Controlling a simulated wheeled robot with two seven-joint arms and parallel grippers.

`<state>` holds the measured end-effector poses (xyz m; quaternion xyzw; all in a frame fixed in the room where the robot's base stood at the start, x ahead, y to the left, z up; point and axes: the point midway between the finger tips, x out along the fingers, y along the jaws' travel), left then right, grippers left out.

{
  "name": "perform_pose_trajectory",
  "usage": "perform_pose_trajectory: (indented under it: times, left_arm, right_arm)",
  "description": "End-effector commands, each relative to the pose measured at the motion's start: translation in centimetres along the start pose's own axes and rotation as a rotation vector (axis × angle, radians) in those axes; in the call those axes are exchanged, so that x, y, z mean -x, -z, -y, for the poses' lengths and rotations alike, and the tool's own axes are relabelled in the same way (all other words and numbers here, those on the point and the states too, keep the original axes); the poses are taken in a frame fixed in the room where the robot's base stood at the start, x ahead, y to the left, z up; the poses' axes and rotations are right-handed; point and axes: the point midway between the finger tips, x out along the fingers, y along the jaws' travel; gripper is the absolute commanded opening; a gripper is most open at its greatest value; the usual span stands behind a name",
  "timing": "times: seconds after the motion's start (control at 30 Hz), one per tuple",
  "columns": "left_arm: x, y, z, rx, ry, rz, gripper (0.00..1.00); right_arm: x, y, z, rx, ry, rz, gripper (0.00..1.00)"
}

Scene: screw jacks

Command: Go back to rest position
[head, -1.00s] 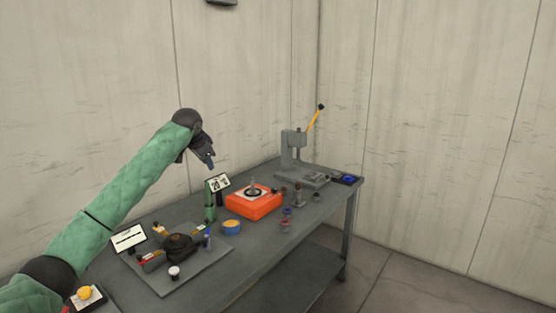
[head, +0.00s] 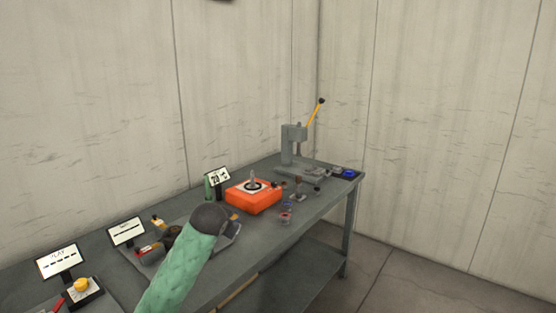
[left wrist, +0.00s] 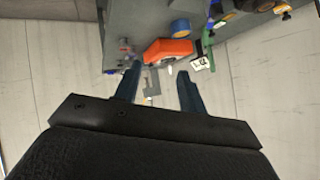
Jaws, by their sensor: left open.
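My left arm (head: 182,272) comes in from the bottom of the head view, over the near edge of the workbench (head: 262,233). Its dark wrist (head: 210,217) covers part of the grey tray on the bench. The fingers are hidden in the head view. In the left wrist view my left gripper (left wrist: 160,70) is open, its two dark fingers apart with nothing held between them. The orange box (left wrist: 167,50) shows beyond the fingertips. My right gripper is in neither view.
The orange box (head: 253,197) and the grey lever press (head: 293,150) with a yellow handle stand farther along the bench. Small parts (head: 286,215) lie near its front edge. Signs and a yellow button (head: 82,286) are at left. Walls close in behind; floor at right is clear.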

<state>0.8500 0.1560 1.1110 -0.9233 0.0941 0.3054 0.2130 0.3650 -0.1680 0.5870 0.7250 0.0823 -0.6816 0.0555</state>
Motion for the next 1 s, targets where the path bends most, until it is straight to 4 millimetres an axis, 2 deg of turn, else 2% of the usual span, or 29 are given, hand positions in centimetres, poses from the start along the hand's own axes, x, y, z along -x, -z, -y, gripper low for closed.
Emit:
perform_pose_trajectory:
  times: [0.03,0.27,0.5,0.77,1.0]
  left_arm:
    - [-0.2,-2.1,-1.2,0.012,-0.007,0.008,0.41]
    - [-0.3,-10.1,-4.8,0.068,-0.019,0.050,0.41]
    - [0.0,-18.9,-8.8,0.130,-0.044,0.123,0.41]
    - [0.8,-29.0,-13.5,0.196,-0.093,0.227,0.41]
    - [2.0,-38.9,-18.4,0.254,-0.148,0.351,0.41]
  right_arm:
    - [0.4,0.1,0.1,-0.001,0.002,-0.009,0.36]
    - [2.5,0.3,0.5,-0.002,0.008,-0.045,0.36]
    - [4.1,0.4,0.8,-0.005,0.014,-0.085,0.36]
    - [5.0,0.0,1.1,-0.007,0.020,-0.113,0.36]
    - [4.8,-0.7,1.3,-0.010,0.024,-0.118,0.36]
